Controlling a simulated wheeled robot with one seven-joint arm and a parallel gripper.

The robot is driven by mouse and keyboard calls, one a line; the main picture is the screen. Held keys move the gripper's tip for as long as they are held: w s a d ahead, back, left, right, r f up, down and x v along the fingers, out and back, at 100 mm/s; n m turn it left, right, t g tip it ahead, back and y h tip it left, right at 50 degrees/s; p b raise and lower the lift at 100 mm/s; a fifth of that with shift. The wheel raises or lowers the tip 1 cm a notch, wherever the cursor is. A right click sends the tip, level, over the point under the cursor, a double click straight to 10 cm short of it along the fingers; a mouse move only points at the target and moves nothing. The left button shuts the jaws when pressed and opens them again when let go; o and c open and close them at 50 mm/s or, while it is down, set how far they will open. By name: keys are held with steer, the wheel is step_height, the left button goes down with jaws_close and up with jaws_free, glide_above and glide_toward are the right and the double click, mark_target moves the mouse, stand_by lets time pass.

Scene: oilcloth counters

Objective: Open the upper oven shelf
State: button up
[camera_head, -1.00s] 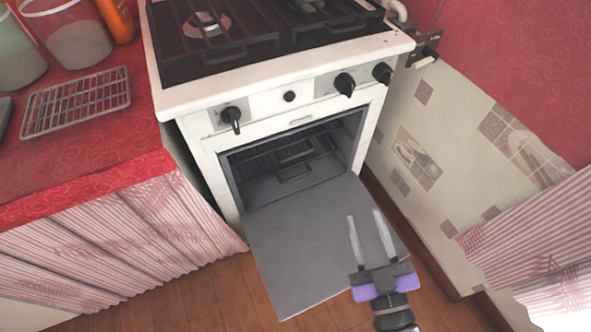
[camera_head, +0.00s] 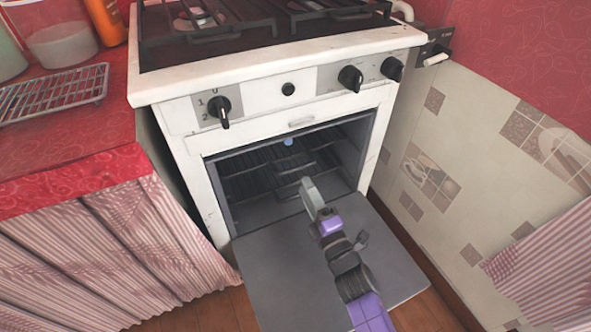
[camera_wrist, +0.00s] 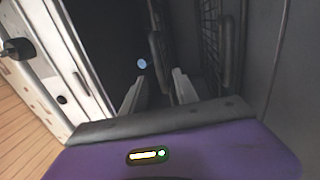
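The oven door (camera_head: 275,265) is folded down and the oven cavity is open. The upper oven shelf (camera_head: 252,160) is a dark wire rack inside the cavity, seemingly pushed in. In the wrist view, its dark front handle (camera_wrist: 155,48) shows beyond and between my fingertips. My gripper (camera_head: 308,188) is above the lowered door at the cavity mouth, turned so one finger mostly hides the other. In the wrist view my gripper (camera_wrist: 158,86) is open, with a clear gap between the pale fingers. I cannot tell whether it touches the handle.
A lower rack handle (camera_wrist: 228,55) is close to the right of my fingers in the wrist view. A small pale-blue dot (camera_head: 288,141) shows at the cavity's top. Control knobs (camera_head: 222,110) line the stove front. A tiled wall (camera_head: 445,180) stands at right, a curtained counter (camera_head: 75,180) at left.

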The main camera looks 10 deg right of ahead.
mark_target(296, 167)
steer(key=b+x, duration=0.2)
steer(key=x, duration=0.5)
steer(key=shift+w+a+b, duration=0.1)
steer(key=shift+w+b, duration=0.15)
steer(key=shift+b, duration=0.15)
steer(key=shift+c, duration=0.5)
jaws_close()
stand_by(0.5)
